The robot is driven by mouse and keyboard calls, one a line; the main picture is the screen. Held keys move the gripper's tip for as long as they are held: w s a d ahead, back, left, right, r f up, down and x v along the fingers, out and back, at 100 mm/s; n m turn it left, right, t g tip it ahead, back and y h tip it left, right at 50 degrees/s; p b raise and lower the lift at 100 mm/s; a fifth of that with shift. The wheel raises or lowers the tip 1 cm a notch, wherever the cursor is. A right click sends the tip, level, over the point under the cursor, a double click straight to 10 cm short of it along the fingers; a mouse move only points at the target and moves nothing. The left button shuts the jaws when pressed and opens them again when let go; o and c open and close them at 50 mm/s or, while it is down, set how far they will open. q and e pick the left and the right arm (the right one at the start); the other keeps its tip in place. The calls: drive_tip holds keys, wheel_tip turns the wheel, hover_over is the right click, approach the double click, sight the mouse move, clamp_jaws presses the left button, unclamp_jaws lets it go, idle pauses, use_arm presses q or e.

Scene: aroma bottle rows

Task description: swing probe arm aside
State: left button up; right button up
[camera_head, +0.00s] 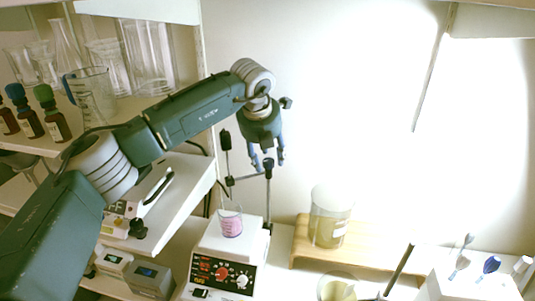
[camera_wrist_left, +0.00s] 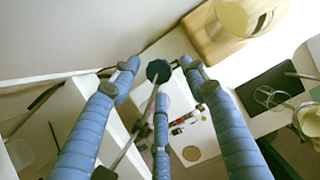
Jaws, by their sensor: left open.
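The probe arm (camera_head: 248,179) is a thin bar on a stand post (camera_head: 268,200) behind the hotplate stirrer (camera_head: 218,262). A dark-ended upright probe (camera_head: 226,150) hangs at its left end, above a small beaker of pink liquid (camera_head: 231,222). My left gripper (camera_head: 267,160) is open and empty, with its fingers pointing down just over the post's dark top. In the left wrist view, the post's dark cap (camera_wrist_left: 158,70) sits between the spread blue fingertips of my left gripper (camera_wrist_left: 157,82). I cannot tell whether they touch. My right gripper is in neither view.
A large beaker (camera_head: 330,217) stands on a wooden riser (camera_head: 372,255) to the right. Bottles (camera_head: 52,113) and glassware (camera_head: 148,55) crowd the shelves on the left. A white device (camera_head: 165,190) stands left of the stirrer. The wall behind is close.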

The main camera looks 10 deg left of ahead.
use_arm(q)
drive_tip(key=shift+w+f, duration=0.1)
drive_tip(key=shift+f, duration=0.3)
drive_tip(key=shift+c, duration=0.3)
clamp_jaws()
drive_tip(key=shift+f, duration=0.1)
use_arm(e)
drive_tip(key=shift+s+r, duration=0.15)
